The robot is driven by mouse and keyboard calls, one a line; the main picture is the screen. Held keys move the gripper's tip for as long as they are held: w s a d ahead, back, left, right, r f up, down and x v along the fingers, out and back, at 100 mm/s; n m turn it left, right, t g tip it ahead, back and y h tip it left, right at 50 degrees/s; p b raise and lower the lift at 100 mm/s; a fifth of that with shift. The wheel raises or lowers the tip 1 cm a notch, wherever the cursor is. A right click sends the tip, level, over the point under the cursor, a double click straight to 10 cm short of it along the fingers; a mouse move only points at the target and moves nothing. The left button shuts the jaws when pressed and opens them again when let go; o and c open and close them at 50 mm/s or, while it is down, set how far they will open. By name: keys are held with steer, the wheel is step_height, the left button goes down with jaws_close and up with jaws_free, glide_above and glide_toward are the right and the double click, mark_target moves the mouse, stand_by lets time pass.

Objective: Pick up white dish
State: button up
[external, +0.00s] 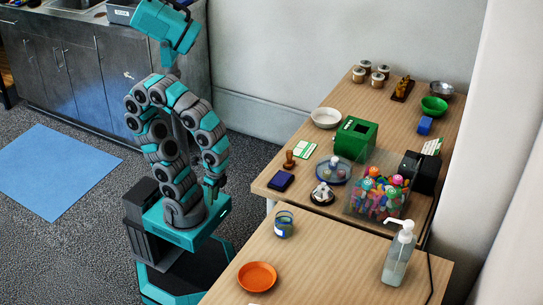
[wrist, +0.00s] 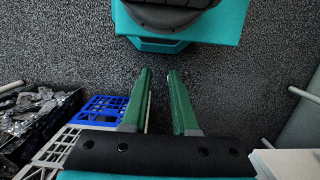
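The white dish (external: 326,117) is a shallow round bowl. It stands upright on the far wooden table, near that table's left edge and left of a green box. My gripper (external: 213,190) hangs low beside my own base, left of the tables and well apart from the dish. In the wrist view my gripper (wrist: 159,75) shows two green fingers with a clear gap between them and nothing in the gap. The dish does not show in the wrist view.
The green box (external: 355,139) stands close to the dish. A stamp (external: 289,160), a blue ink pad (external: 280,180) and a clear bin of colourful items (external: 380,195) are nearer. An orange plate (external: 257,276) and a pump bottle (external: 399,254) stand on the near table.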

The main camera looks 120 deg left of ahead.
steer(key=shift+o, duration=0.4)
steer(key=shift+o, duration=0.8)
